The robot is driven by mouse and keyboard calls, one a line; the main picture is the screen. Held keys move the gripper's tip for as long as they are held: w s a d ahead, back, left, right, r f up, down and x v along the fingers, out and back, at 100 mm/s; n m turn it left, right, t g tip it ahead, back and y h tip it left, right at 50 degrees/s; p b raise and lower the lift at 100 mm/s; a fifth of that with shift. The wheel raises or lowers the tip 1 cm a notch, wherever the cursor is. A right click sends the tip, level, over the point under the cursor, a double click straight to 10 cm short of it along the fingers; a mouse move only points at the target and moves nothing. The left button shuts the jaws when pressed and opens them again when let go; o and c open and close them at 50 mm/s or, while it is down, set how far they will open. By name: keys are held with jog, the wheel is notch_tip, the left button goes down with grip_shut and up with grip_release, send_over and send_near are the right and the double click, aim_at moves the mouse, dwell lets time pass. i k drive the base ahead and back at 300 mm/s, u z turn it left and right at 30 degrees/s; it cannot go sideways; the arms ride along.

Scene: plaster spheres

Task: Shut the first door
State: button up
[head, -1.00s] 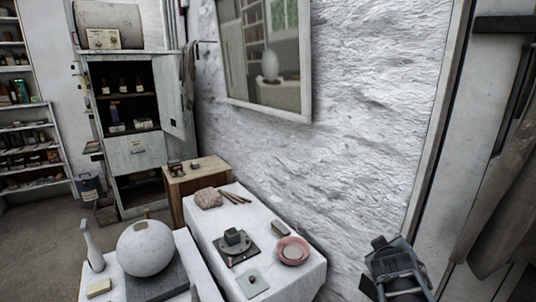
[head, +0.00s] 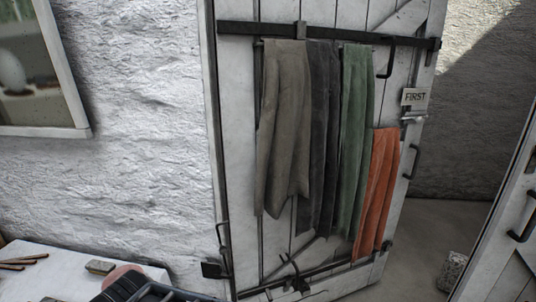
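The first door (head: 236,130) is a white plank door with black iron straps. It stands open, its free edge at the right, with a gap beyond that edge showing floor and a rough wall. A small sign (head: 415,97) reading "FIRST" is near that edge, above a dark pull handle (head: 413,162). Grey, dark, green and orange cloths hang over its face and hide much of it. My gripper (head: 150,293) shows only in part at the bottom left edge, apart from the door in the picture; its fingertips are not clear.
A white-covered table (head: 50,262) with sticks and a small block stands at the lower left, beside the plaster wall (head: 140,170). Another white plank door (head: 500,250) with a black handle is at the right edge. A rough grey block (head: 451,271) lies on the floor near it.

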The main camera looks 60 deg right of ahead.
aim_at(319, 156)
jog(key=z, duration=2.75)
jog(key=k, duration=0.4)
jog(key=z, duration=1.2)
jog(key=i, duration=1.65)
jog(key=u, duration=0.8)
jog(key=i, duration=0.65)
jog(key=u, duration=0.55)
